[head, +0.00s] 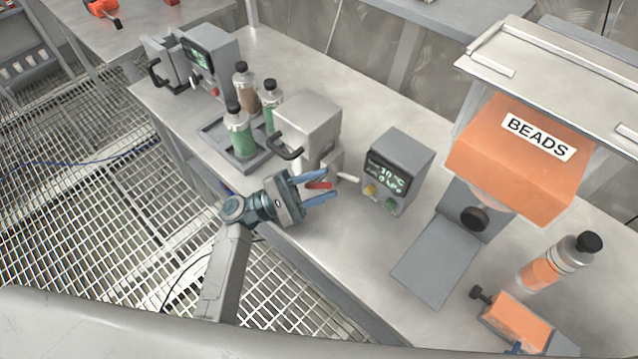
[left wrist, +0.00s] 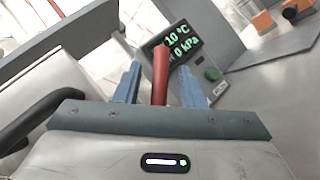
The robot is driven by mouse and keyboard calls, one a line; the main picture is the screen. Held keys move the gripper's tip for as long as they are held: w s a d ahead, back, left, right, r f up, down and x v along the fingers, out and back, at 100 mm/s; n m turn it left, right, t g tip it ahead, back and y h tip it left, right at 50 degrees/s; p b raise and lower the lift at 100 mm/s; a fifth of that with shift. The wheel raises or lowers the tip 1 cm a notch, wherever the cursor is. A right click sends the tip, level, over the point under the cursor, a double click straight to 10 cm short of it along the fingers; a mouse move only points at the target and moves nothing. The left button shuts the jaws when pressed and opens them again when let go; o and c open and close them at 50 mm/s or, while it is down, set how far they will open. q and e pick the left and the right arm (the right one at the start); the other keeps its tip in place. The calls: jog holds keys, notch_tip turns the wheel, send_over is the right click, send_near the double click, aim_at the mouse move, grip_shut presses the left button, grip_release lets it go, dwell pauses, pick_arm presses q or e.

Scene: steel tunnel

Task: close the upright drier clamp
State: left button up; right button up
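The upright drier (head: 308,122) is a light grey box-shaped unit with a dark side handle, standing on the bench in the middle of the head view. A red lever (head: 319,185), which looks like its clamp, sticks out low at its front. My left gripper (head: 318,187) is open, with one blue finger on each side of the red lever. In the left wrist view the red lever (left wrist: 160,75) stands between the fingers with a gap on both sides. A small blue piece at the bottom right of the head view may be a tip of my right gripper; its state is hidden.
A control box (head: 398,172) with a green display stands right of the drier. Several bottles stand in a tray (head: 213,135) to its left. An orange BEADS bin (head: 522,165) hangs at the right. A bottle (head: 555,262) and an orange block (head: 517,322) are below it.

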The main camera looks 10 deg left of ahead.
pick_arm(q)
jog(key=shift+a+f, duration=0.1)
jog(key=s+a+b, duration=0.1)
jog(key=a, duration=0.2)
jog(key=s+a, duration=0.1)
jog(key=a, duration=0.3)
jog(key=s+a+b, duration=0.1)
jog(key=a, duration=0.3)
jog(key=shift+a+f+b, duration=0.25)
jog(key=shift+b, duration=0.1)
jog(key=shift+s+a+r, duration=0.1)
jog(key=shift+s+a, duration=0.1)
jog(key=shift+a, duration=0.3)
